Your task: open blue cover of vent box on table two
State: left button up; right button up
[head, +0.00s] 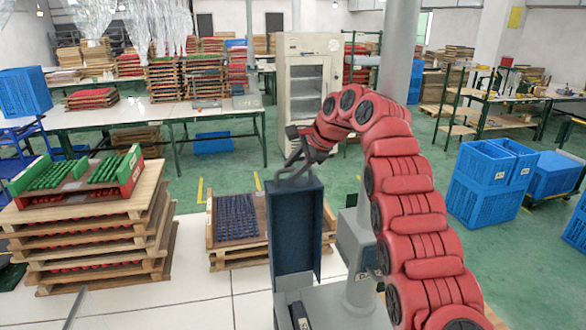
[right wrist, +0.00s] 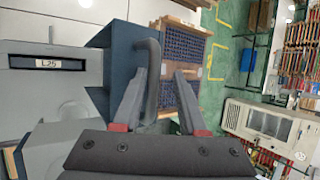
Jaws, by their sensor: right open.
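The blue cover (head: 292,235) stands upright on the grey vent box (head: 345,305), in the lower middle of the head view. Its dark blue side also shows in the right wrist view (right wrist: 118,65). A grey bent handle (right wrist: 152,80) rises beside the cover. My right gripper (head: 293,172) is at the cover's top edge. In the right wrist view its two fingers (right wrist: 158,90) are apart, with the handle between them; I cannot tell whether either finger touches it. My left gripper is out of view.
A wooden pallet with a dark blue grid tray (head: 236,216) lies behind the cover. A stack of pallets with green and red trays (head: 90,215) stands at left. Blue crates (head: 490,180) stand at right. Green floor behind is partly clear.

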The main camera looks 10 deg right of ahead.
jog(key=v, duration=0.7)
jog(key=shift+w, duration=0.1)
jog(key=shift+s+d+r, duration=0.1)
jog(key=shift+s+r, duration=0.1)
jog(key=shift+s, duration=0.05)
jog(key=shift+w, duration=0.1)
